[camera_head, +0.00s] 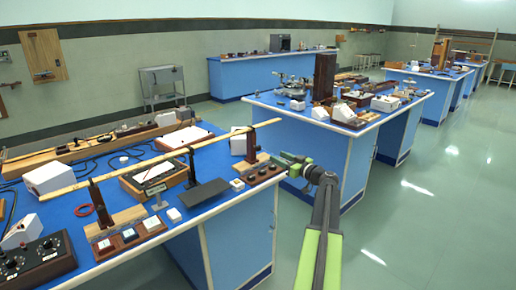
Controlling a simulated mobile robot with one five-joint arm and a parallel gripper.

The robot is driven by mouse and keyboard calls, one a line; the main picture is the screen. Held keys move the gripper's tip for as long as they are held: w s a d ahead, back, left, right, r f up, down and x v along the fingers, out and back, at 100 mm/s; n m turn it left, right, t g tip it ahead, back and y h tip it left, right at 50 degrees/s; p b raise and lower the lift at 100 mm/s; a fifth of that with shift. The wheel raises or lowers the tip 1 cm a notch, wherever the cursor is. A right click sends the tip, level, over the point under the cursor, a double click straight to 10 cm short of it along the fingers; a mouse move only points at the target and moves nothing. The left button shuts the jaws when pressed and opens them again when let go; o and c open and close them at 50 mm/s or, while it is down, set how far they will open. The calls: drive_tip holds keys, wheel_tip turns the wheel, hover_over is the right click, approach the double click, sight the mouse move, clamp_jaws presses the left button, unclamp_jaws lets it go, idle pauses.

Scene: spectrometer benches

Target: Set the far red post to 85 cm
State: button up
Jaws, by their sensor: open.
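A long pale wooden bar (150,165), like a metre rule, lies across upright posts on the near blue bench; its scale is too small to read. A dark reddish-brown post (251,146) stands on a wooden block near the bar's far right end. Another dark post (97,203) stands on a wooden block under the near left part. I cannot tell for certain which is the far red post. My gripper (289,165), with green on it, is off the bench's right edge, just right of the far post and apart from it. It looks open and empty.
The near bench (205,215) also carries a white box (49,177), a black knob box (37,263), a dark flat plate (205,193) and a red wire coil (83,210). A second crowded bench (330,150) stands behind my gripper. Green floor (440,220) is clear at right.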

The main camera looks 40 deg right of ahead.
sight(260, 147)
drive_tip(key=w, duration=0.9)
drive_tip(key=w+d, duration=0.1)
drive_tip(key=w, duration=0.4)
drive_tip(key=shift+w+d, duration=0.1)
drive_tip(key=shift+c, duration=0.3)
clamp_jaws()
idle(0.5)
